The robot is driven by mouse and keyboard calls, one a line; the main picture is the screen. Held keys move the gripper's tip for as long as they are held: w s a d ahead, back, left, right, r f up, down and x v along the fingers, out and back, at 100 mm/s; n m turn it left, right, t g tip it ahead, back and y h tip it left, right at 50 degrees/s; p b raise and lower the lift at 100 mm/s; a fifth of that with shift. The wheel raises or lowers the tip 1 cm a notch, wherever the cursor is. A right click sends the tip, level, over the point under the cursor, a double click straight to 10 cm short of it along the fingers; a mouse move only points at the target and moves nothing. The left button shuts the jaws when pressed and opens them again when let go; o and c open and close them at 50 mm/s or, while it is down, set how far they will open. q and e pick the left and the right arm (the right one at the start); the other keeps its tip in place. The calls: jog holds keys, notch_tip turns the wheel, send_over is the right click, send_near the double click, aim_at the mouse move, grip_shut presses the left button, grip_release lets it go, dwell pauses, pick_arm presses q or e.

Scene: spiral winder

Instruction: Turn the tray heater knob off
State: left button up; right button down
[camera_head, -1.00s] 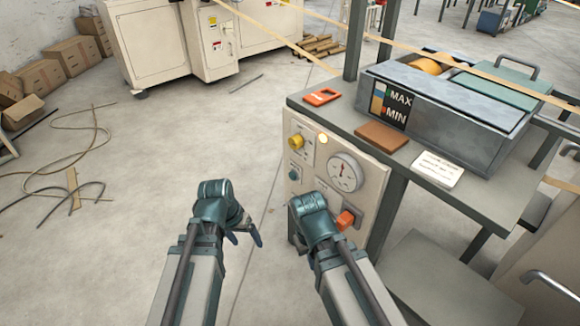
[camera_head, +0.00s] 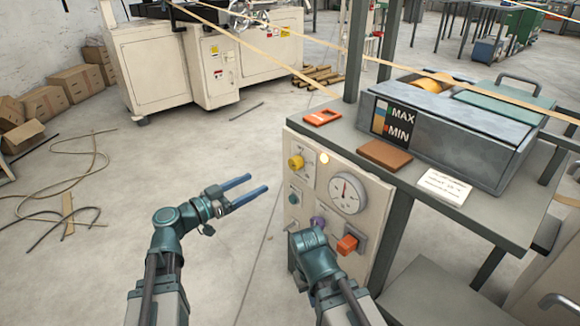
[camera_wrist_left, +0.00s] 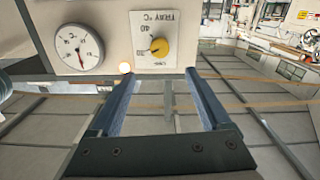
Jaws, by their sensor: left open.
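The yellow tray heater knob (camera_head: 296,162) is at the upper left of the cream control panel (camera_head: 375,200) in the head view. In the left wrist view the knob (camera_wrist_left: 159,47) sits beside a temperature scale, under a "TRAY °C" label, beyond the fingertips. A small lamp (camera_head: 323,158) next to the knob glows. My left gripper (camera_head: 258,187) is open and empty, left of the panel and lower than the knob, with a gap between. My right gripper is hidden behind its own wrist (camera_head: 315,255), low in front of the panel.
The panel also holds a round gauge (camera_head: 347,193), a red-orange switch (camera_head: 347,244), a purple knob (camera_head: 318,222) and a small green button (camera_head: 294,198). Above, the bench carries a metal tank (camera_head: 450,130), an orange item (camera_head: 321,117) and a brown block (camera_head: 385,154).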

aim_at(292, 165)
pick_arm(q)
jog(key=x, duration=1.3)
jog(key=shift+w+d, duration=0.25)
jog(key=shift+d, duration=0.1)
grip_shut()
